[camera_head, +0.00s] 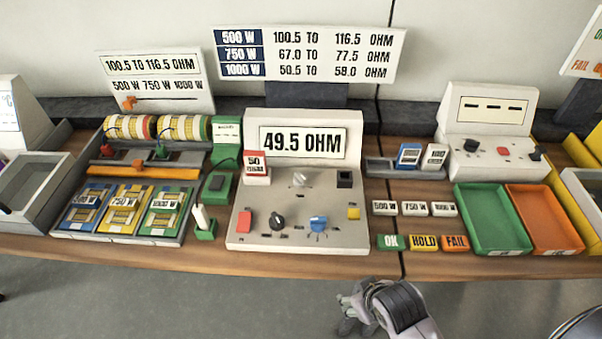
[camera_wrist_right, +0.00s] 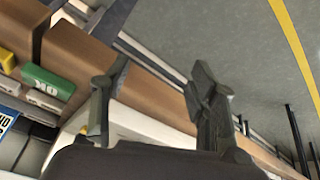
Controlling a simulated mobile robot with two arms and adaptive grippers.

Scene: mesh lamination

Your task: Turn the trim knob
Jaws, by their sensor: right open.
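The grey console (camera_head: 258,187) stands mid-table, its screen (camera_head: 303,142) reading 49.5 OHM. Its panel has a blue knob (camera_head: 318,223), a black knob (camera_head: 277,222) and a pale knob (camera_head: 299,179). Their labels are too small to read, so I cannot tell which is the trim knob. My right gripper (camera_head: 352,309) is in front of the table edge, below and to the right of the console, apart from the knobs. In the right wrist view its fingers (camera_wrist_right: 162,85) are spread with nothing between them. My left gripper is not in view.
OK, HOLD and FAIL blocks (camera_head: 424,242) lie near the front edge, right of the console. A green tray (camera_head: 494,246) and an orange tray (camera_head: 546,246) stand further right. A rack of cards (camera_head: 163,241) is at left. The floor in front is open.

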